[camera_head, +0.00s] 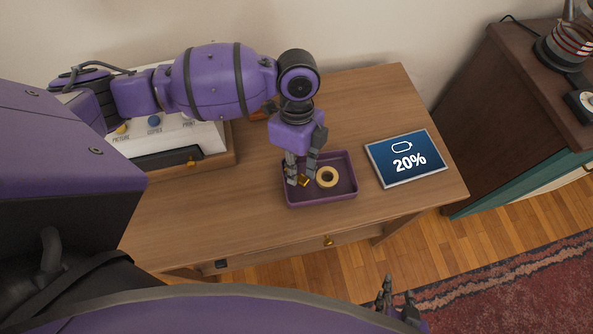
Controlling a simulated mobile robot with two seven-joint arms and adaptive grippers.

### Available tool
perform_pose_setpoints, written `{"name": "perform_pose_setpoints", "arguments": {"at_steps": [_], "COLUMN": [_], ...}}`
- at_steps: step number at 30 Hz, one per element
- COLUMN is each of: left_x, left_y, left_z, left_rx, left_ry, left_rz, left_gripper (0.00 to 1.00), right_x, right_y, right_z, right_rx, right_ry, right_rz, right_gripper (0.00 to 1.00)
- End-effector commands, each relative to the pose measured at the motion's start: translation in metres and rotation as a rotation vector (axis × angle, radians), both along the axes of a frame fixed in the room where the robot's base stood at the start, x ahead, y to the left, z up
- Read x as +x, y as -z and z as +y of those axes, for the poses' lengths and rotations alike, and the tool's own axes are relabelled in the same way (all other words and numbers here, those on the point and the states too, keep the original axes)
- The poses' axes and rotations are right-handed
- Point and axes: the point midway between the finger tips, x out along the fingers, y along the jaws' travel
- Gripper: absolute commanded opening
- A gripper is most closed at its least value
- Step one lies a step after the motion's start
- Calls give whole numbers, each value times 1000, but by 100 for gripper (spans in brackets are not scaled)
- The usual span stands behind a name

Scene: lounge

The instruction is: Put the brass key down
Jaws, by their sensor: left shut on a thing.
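The brass key (305,182) shows as a small golden piece between the fingertips of my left gripper (302,180), which is shut on it. Most of the key is hidden by the fingers. The gripper points down into a purple tray (322,199) on the wooden desk, at the tray's left part. I cannot tell whether the key touches the tray floor. My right gripper (397,292) is at the bottom edge of the view, away from the desk, with its fingers apart and nothing seen between them.
A pale tape roll (327,177) lies in the tray, just right of the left gripper. A tablet reading 20% (406,158) lies right of the tray. A white machine with labelled knobs (180,138) stands at the left. The front of the desk (220,220) is clear.

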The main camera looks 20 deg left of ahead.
Motion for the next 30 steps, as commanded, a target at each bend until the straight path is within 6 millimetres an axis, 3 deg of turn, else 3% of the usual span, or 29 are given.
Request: {"name": "perform_pose_setpoints", "arguments": {"at_steps": [4, 21, 22, 23, 30], "left_x": [-2, -5, -5, -5, -7], "left_y": [22, 36, 36, 36, 39], "left_z": [0, 1, 1, 1, 1], "left_rx": [0, 3, 3, 3, 4], "left_ry": [0, 0, 0, 0, -2], "left_rz": [5, 10, 11, 11, 17], "left_gripper": [0, 0, 21, 25, 28], "right_x": [1, 2, 1, 1, -1], "right_y": [2, 2, 3, 3, 5], "right_z": [1, 1, 1, 1, 0], "right_rx": [1, 1, 1, 1, -1], "right_ry": [2, 3, 3, 2, 1], "right_rz": [-1, -2, -2, -1, 4], "right_gripper": [39, 39, 39, 39, 39]}}
